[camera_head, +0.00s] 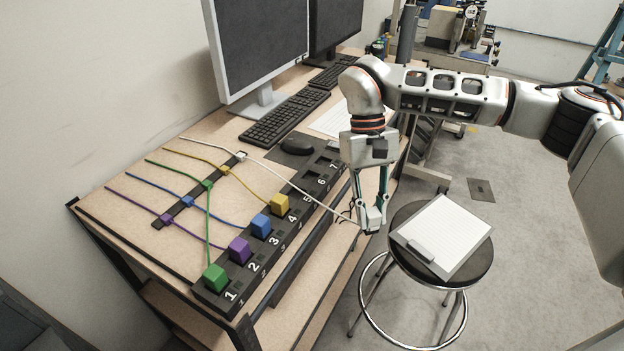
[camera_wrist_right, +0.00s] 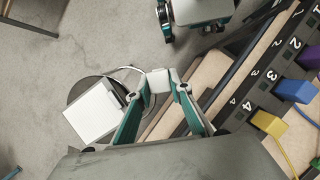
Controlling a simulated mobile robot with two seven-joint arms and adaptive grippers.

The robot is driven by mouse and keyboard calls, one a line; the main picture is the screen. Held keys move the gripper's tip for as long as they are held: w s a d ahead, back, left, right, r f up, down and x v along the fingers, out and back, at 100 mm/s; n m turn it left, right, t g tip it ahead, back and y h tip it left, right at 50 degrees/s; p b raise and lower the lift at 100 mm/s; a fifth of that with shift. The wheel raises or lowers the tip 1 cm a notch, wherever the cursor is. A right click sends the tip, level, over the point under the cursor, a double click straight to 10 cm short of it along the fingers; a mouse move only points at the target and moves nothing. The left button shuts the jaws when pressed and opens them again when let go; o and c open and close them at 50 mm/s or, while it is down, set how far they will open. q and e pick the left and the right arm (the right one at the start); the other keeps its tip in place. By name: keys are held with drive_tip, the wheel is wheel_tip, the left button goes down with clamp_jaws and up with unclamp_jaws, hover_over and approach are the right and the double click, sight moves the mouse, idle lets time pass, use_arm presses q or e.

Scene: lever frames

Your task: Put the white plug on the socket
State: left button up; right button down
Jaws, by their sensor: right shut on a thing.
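My right gripper (camera_head: 373,212) is shut on the white plug (camera_wrist_right: 158,80), a pale block between its fingertips in the right wrist view. It holds the plug in the air, off the desk's front edge and left of the stool. In the head view the fingers partly hide the plug. A white cable (camera_head: 290,181) runs from the plug back to a dark strip on the desk. The black socket board (camera_head: 253,284) lies along the desk's front edge, numbered from 1. Sockets 5, 6 (camera_head: 312,179) and 7 look empty.
Green (camera_head: 215,277), purple (camera_head: 239,249), blue (camera_head: 261,225) and yellow (camera_head: 280,204) plugs sit at sockets 1 to 4, with cables across the desk. A mouse (camera_head: 297,144), keyboards and monitors stand behind. A stool (camera_head: 478,270) bears a clipboard (camera_head: 445,236).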

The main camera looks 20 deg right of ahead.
use_arm(q)
drive_tip(key=shift+a, duration=0.1)
use_arm(e)
drive_tip(key=shift+w+a+m, duration=0.1)
drive_tip(key=shift+w+m, duration=0.15)
drive_tip(key=shift+m, duration=0.15)
drive_tip(key=shift+w+a+r+m+t+y+b, duration=0.3)
drive_tip(key=shift+w+a+m+t+y+b, duration=0.65)
drive_tip(key=shift+w+m, duration=2.85)
drive_tip(key=shift+w+a+r+m+t+y+b, duration=0.1)
drive_tip(key=shift+w+a+r+m+t+b, duration=0.35)
drive_tip(key=shift+w+a+m+t, duration=3.05)
drive_tip(key=shift+w+d+r+m+g+y+b, duration=0.2)
drive_tip(key=shift+w+d+m+g+y+b, duration=1.4)
drive_tip(key=shift+m, duration=4.2)
drive_tip(key=shift+w+a+f+t+h+p, duration=0.25)
drive_tip(key=shift+w+f+t+h, duration=0.1)
drive_tip(key=shift+f+t+h, duration=0.2)
drive_tip(key=shift+w+a+f+t+h+p, duration=0.1)
drive_tip(key=shift+w+a+f+t+h, duration=0.1)
drive_tip(key=shift+w+f+t+h, duration=0.25)
use_arm(q)
drive_tip(key=d+f, duration=0.1)
drive_tip(key=w+d+f, duration=0.1)
drive_tip(key=shift+d+f+h, duration=0.2)
drive_tip(key=shift+f+h, duration=0.1)
drive_tip(key=shift+h, duration=0.1)
use_arm(e)
drive_tip(key=shift+s, duration=0.1)
